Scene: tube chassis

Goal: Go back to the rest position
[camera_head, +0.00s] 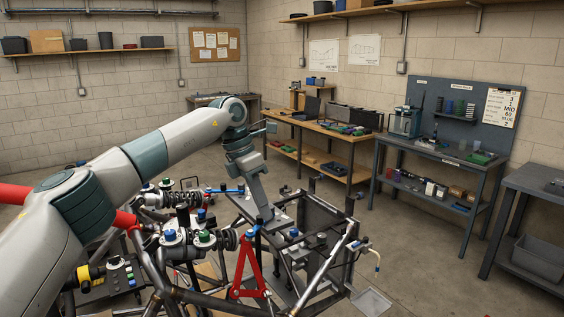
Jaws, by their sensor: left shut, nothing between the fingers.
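My left arm reaches in from the left, bends at its wrist and points down over the tube chassis (345,240). My left gripper (268,214) is at the end of it, low over the middle of the chassis. Its fingers look shut with nothing held. Whether the fingertips touch the part below them is too small to tell. My left arm hides some of the chassis at the left. My right gripper is out of view.
A wooden bench (345,139) and a grey workbench (440,151) stand along the right wall. The floor between chassis and benches is mostly clear, with a clear tray (372,301) beside the chassis.

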